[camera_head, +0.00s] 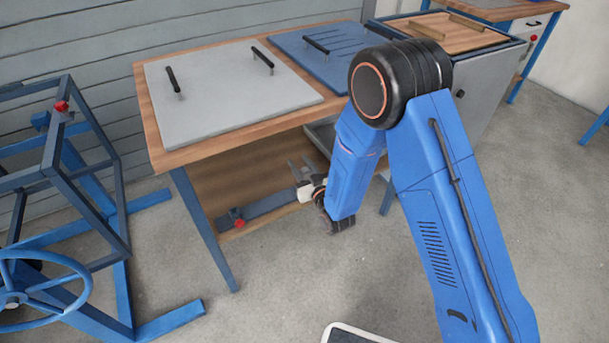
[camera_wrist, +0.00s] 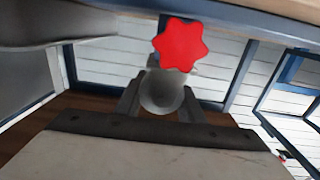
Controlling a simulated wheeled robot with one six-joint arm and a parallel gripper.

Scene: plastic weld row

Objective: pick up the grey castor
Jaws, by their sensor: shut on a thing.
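The grey castor (camera_wrist: 162,93) shows in the wrist view as a pale grey rounded body between the two dark fingers. My gripper (camera_wrist: 160,102) is shut on it, with a finger on each side. In the head view my gripper (camera_head: 300,165) reaches in under the bench top, above the lower wooden shelf. The castor cannot be made out there. A red star-shaped knob (camera_wrist: 180,44) shows just beyond the castor in the wrist view; I cannot tell whether they touch.
The workbench (camera_head: 235,132) carries a grey plate (camera_head: 225,95) and a blue plate (camera_head: 320,52), both with black handles. The lower shelf (camera_head: 235,185) has a dark blue bar with a red knob (camera_head: 238,223). A blue frame (camera_head: 85,225) stands at left. The front floor is mostly clear.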

